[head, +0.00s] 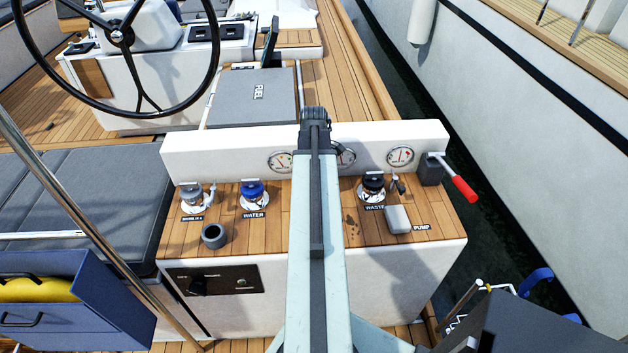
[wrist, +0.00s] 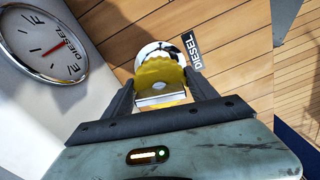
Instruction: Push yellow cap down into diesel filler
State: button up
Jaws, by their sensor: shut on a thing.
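In the wrist view my gripper (wrist: 160,84) is shut on the yellow cap (wrist: 160,72), with one dark finger on each side of it. The cap is round and scalloped, with a pale flat grip between the fingers. Beyond the cap the pale rim of the diesel filler (wrist: 151,48) shows, beside a black DIESEL label (wrist: 191,48) on the teak deck. The cap covers most of the filler, and I cannot tell how deep it sits. In the head view my arm hides the cap, filler and gripper.
A round diesel gauge (wrist: 42,42) is on the white panel close by. On the teak console (head: 280,225) a blue WATER cap (head: 253,194) stands left of my arm and a black WASTE cap (head: 373,186) right. A red-handled lever (head: 463,188) is at the right end.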

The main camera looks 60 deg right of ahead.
jog(key=shift+f+b, duration=0.55)
jog(key=shift+f, duration=0.05)
jog(key=o, duration=1.2)
jog(key=shift+o, duration=0.2)
notch_tip(320, 180, up, 11)
jog(key=p, duration=1.1)
jog(key=shift+r, duration=0.15)
